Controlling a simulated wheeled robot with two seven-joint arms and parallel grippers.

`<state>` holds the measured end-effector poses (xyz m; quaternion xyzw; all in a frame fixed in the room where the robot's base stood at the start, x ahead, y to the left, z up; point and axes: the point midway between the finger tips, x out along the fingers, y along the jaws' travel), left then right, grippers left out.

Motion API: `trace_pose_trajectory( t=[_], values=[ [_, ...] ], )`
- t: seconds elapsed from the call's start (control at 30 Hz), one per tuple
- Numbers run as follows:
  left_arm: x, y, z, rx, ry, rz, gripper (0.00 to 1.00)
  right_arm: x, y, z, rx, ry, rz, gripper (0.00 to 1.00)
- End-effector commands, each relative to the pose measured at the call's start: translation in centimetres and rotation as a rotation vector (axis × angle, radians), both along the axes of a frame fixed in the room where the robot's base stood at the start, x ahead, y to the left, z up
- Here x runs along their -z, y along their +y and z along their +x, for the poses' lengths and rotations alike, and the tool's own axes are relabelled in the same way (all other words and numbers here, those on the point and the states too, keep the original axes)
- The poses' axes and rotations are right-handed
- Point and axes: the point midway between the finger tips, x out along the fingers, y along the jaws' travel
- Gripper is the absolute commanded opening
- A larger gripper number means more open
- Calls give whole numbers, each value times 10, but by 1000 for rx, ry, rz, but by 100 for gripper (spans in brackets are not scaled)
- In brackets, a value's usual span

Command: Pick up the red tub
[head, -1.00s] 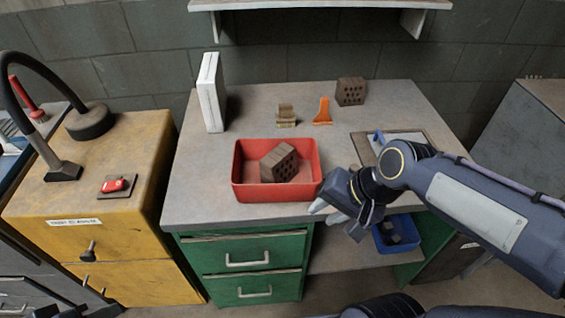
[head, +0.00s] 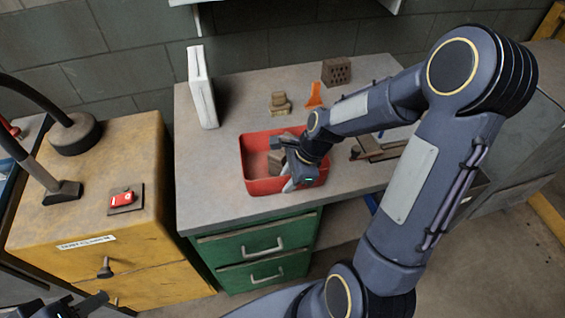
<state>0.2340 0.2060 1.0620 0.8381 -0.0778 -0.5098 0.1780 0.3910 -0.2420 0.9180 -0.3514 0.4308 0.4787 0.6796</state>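The red tub (head: 256,155) stands upright on the grey workbench, near its front edge. A brown hollow brick (head: 275,160) lies inside it, mostly hidden behind my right gripper. My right gripper (head: 287,170) is at the right part of the tub, over the brick and close to the front wall. Its fingers partly hide each other, so I cannot tell whether it touches or grips anything. My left gripper (head: 88,305) is low at the bottom left edge, in front of the yellow cabinet and far from the tub; its opening is unclear.
Behind the tub are a tan block-like object (head: 280,103), an orange tool (head: 314,96) and another hollow brick (head: 336,71). A white upright box (head: 202,88) stands at the back left. The bench (head: 215,190) left of the tub is clear. A yellow cabinet (head: 85,215) stands left.

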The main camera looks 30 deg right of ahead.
Motion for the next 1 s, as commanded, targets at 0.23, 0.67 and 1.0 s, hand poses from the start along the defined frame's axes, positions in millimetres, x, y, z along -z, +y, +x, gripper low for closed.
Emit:
trace_pose_trajectory(
  t=[0.23,0.67,1.0],
  values=[
    [0,0,0,0,0,0,36,11,5,2,-1,-1,0,29],
    [0,0,0,0,0,0,36,11,5,2,-1,-2,-1,0],
    [0,0,0,0,0,0,36,9,5,3,-2,-5,-2,0]
  ],
)
